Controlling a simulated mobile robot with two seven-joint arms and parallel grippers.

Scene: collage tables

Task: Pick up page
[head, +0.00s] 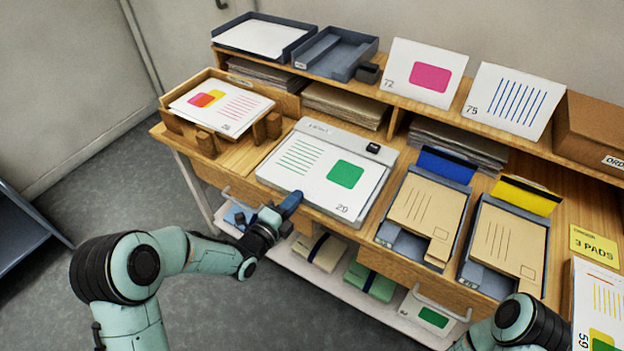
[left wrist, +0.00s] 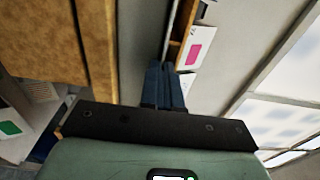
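A white page numbered 29 (head: 312,172), with green lines and a green square, lies on a pale flat unit with a black clip part at its top right. My left gripper (head: 289,203) is at the front edge of this unit, by the page's near side. Its blue fingers lie side by side and look shut in the left wrist view (left wrist: 166,72), with no page seen between them. Whether the fingertips touch the unit is unclear. My right arm shows at the bottom right of the head view; its gripper is out of frame.
Another printed page (head: 222,106) lies in a wooden holder at left. Two trays with tan envelopes (head: 428,213) stand to the right. Cards 72 (head: 405,70) and 75 (head: 508,98) stand on the raised shelf. A lower shelf (head: 330,292) holds bundles. Open floor lies at left.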

